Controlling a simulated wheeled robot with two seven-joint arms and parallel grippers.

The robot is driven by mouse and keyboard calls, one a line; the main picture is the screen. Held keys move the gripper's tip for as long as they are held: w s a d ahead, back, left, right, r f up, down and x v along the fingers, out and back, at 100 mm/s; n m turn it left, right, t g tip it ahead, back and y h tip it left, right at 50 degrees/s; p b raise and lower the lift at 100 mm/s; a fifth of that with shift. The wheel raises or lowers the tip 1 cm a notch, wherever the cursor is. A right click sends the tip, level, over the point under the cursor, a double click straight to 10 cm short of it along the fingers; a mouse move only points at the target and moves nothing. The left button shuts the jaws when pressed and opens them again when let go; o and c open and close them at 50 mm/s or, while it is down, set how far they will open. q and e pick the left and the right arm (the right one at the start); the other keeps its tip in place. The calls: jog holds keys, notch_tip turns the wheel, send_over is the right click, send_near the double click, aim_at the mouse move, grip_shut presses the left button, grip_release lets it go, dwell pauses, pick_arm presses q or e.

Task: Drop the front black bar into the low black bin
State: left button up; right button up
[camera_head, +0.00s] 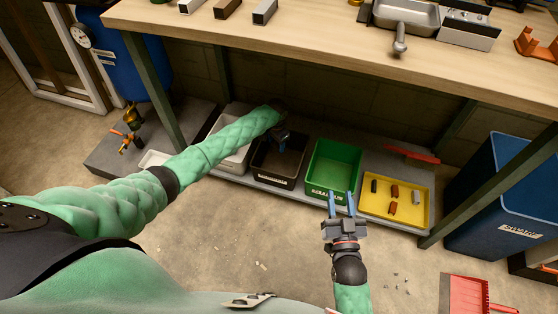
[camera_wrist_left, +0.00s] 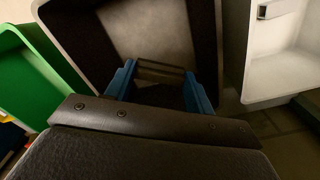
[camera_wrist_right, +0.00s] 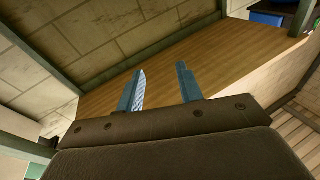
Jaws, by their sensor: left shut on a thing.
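The low black bin (camera_head: 278,168) stands on the low shelf between a white bin and a green bin; it fills the upper middle of the left wrist view (camera_wrist_left: 150,30). My left gripper (camera_head: 284,146) is over the back part of the black bin. Its blue fingers are shut on a dark bar (camera_wrist_left: 160,70), which lies across between the fingertips with the bin's inside beyond it. The bar cannot be made out in the head view. My right gripper (camera_head: 340,200) is open and empty, in front of the green bin.
The green bin (camera_head: 333,165) and a yellow tray (camera_head: 372,207) with several small bars stand right of the black bin. The white bin (camera_head: 228,163) is at its left. A wooden bench (camera_head: 330,50) overhangs the shelf, with its legs at the sides.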

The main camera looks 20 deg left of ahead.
pick_arm(q)
jog(key=shift+f+b, duration=0.6)
pick_arm(e)
notch_tip(320, 180, up, 15)
jog(key=s+d+t+y, duration=0.1)
jog(key=t, duration=0.4)
jog(key=shift+s, duration=0.25)
jog(key=shift+d, duration=0.1)
pick_arm(q)
jog(key=o, duration=1)
jog(key=shift+o, duration=0.2)
jog(key=shift+r, duration=0.25)
notch_tip(320, 180, up, 7)
jog(key=shift+f+p, duration=0.2)
jog(key=shift+p, duration=0.5)
jog(key=shift+r, duration=0.25)
pick_arm(e)
notch_tip(320, 180, down, 17)
jog(key=w+a+g+h, duration=0.1)
jog(key=g, duration=0.4)
jog(key=shift+a+f+g, duration=0.15)
jog(key=shift+f+g, duration=0.05)
jog(key=shift+g, duration=0.2)
